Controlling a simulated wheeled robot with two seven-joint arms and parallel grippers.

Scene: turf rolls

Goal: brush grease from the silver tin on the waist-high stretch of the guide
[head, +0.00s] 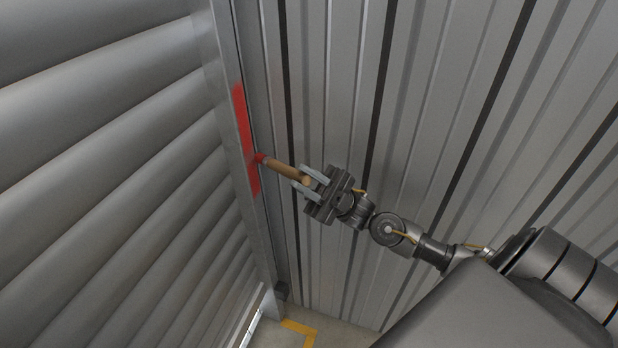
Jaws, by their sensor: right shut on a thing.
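The guide (222,68) is a grey metal channel running down beside the slatted shutter. A stretch of it carries a red coat (242,118). My right gripper (301,184) is shut on the wooden handle of a brush (282,169). The brush points up and left, and its red tip (260,158) is at the guide beside the red stretch; it appears to touch, but I cannot be sure. The silver tin is not in view. My left gripper is not in view.
A grey slatted shutter (100,130) fills the left side. A ribbed metal wall (420,110) stands behind my right arm. Yellow tape (300,328) marks the concrete floor (345,335) at the bottom. The space between arm and shutter is clear.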

